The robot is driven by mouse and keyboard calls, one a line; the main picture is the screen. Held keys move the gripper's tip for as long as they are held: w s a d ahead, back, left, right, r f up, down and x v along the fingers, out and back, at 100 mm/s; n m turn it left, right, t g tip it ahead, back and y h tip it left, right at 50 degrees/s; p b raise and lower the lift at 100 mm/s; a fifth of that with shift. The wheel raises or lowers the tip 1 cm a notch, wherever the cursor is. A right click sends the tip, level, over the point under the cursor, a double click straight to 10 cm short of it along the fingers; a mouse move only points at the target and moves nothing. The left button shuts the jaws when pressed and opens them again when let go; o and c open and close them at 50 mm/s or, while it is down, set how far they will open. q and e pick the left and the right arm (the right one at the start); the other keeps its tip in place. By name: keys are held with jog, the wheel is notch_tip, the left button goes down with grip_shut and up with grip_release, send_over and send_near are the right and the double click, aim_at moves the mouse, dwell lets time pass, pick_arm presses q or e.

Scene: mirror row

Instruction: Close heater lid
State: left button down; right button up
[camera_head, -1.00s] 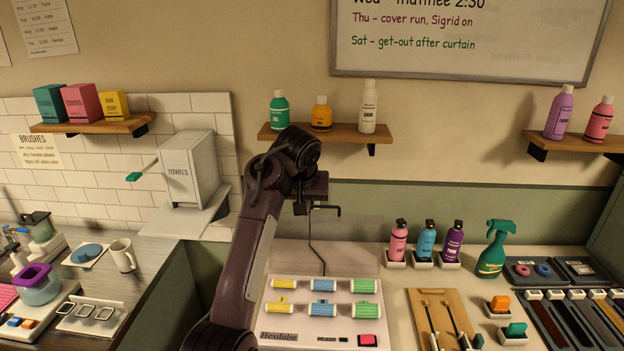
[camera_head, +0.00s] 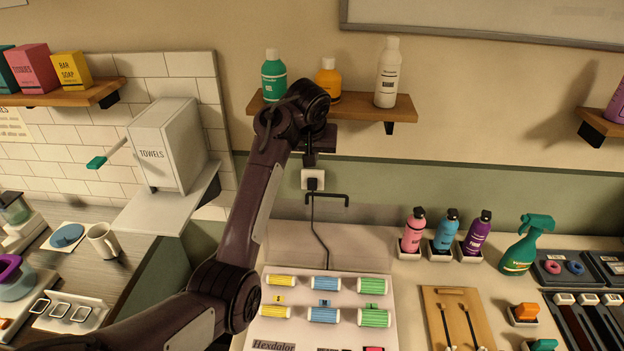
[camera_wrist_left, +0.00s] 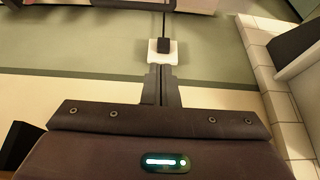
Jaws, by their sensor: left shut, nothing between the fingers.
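The heater (camera_head: 275,325), a pale box marked Hexdalor, stands on the counter with yellow, blue and green rollers in rows on top. Its see-through lid (camera_head: 360,247) is open, raised at the back; its edges are faint. A dark handle bar (camera_head: 328,194) shows above the lid. My left gripper (camera_head: 309,161) is shut and empty, pointing down above and slightly left of the handle, apart from it in the picture. In the left wrist view the closed fingers (camera_wrist_left: 161,88) point towards a wall socket with a black plug. My right gripper is not in view.
The white socket (camera_head: 313,180) has a dark cord running down behind the heater. A shelf with bottles (camera_head: 400,108) is behind my left wrist. A towel box (camera_head: 168,148) stands left. Small bottles (camera_head: 445,232) and a green spray bottle (camera_head: 526,245) stand right of the lid.

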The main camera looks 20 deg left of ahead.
pick_arm(q)
jog(key=p, duration=0.2)
send_over(311, 201)
jog(key=w+a, duration=0.1)
jog(key=w, duration=0.3)
notch_tip(311, 201, down, 7)
jog(key=s+p, duration=0.1)
jog(key=s+d+p, duration=0.1)
jog(key=s+p, duration=0.1)
jog(key=shift+s, duration=0.2)
jog(key=shift+s+f, duration=0.1)
jog(key=shift+s, duration=0.2)
jog(key=shift+f, duration=0.1)
